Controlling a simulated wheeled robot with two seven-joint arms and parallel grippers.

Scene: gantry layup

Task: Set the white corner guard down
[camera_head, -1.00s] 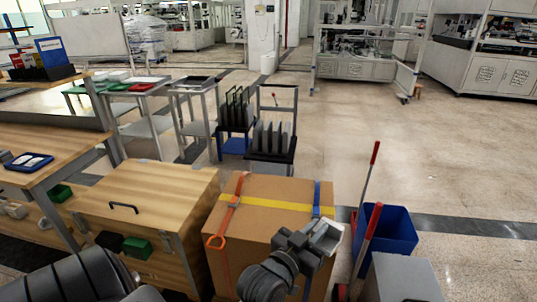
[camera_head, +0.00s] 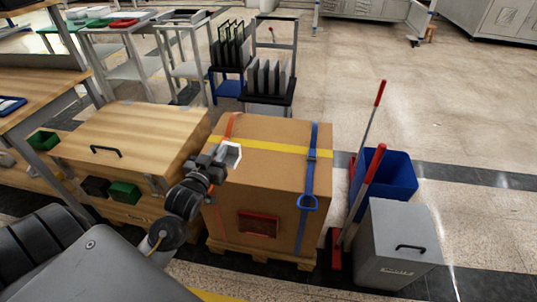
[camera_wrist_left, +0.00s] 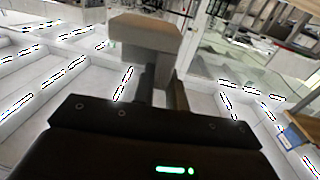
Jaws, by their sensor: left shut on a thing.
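The white corner guard (camera_head: 230,153) is a small angled piece. My left gripper (camera_head: 213,163) is shut on it and holds it by the upper left edge of a large brown carton (camera_head: 270,180), near the orange strap (camera_head: 233,124). I cannot tell whether the guard touches the carton. In the left wrist view the guard (camera_wrist_left: 145,34) shows as a pale block at the ends of the fingers (camera_wrist_left: 160,85). A yellow strap (camera_head: 270,149) crosses the carton top. A blue strap (camera_head: 312,160) with a ring runs down its right side. My right gripper is not in view.
The carton stands on a wooden pallet (camera_head: 262,259). A wooden cabinet (camera_head: 130,140) is close on the left. Right of the carton are a blue bin (camera_head: 392,178), red-handled tools (camera_head: 368,172) and a grey lidded box (camera_head: 398,235). Open floor lies at the back right.

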